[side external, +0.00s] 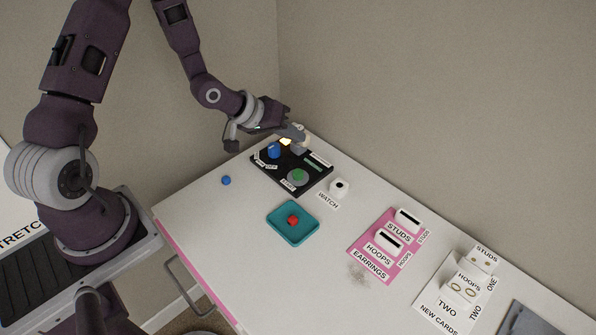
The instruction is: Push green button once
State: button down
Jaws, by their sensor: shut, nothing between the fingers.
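My gripper (302,137) is shut and empty. It is over the far edge of the panel, beyond the green button and apart from it in the picture. Its height above the panel is hard to tell. A blue domed piece (274,151) and a lit yellow light (285,141) also show on the panel.
A teal tray (273,222) holds a red cube (292,220). A small blue ball (226,181) lies left of the panel. A white watch stand (339,187), a pink earrings mat (357,248) and cards (447,306) stand to the right. A wall runs behind the table.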

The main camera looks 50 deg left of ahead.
aim_at(295, 173)
jog(key=shift+f, duration=4.4)
jog(key=shift+f, duration=0.4)
jog(key=shift+f, duration=0.8)
jog(key=shift+r, duration=1.2)
jog(key=shift+r, duration=2.55)
